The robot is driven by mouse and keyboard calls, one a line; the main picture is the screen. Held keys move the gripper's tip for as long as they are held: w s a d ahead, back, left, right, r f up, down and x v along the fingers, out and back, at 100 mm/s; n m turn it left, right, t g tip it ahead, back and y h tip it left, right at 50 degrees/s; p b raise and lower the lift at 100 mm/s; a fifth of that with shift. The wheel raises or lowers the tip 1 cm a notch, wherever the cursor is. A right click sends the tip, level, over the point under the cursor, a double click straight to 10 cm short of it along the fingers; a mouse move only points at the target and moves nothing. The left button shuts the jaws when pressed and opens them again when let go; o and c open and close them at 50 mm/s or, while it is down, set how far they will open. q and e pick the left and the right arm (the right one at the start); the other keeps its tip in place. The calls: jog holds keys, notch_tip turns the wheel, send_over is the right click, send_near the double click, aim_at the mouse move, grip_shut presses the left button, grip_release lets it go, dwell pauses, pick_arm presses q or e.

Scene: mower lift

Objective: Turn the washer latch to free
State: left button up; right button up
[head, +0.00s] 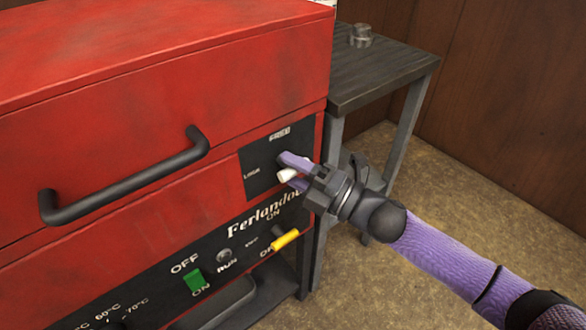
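The red washer (160,100) fills the left of the head view. Its latch (287,174) is a small white handle on a black plate (258,160) at the right end of the front, with "FREE" printed above and "LOCK" to the left. The latch points to the lower left, and its base is partly hidden. My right gripper (293,172) is at the latch, with one purple finger above it and one below. I cannot tell whether the fingers press on it. My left gripper is not in view.
A black bar handle (130,180) sticks out of the washer front. Below are a green switch (196,281) and a yellow switch (285,239). A dark metal table (385,75) with a small metal part (361,35) stands behind at the right. The floor at the right is clear.

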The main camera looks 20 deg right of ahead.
grip_shut()
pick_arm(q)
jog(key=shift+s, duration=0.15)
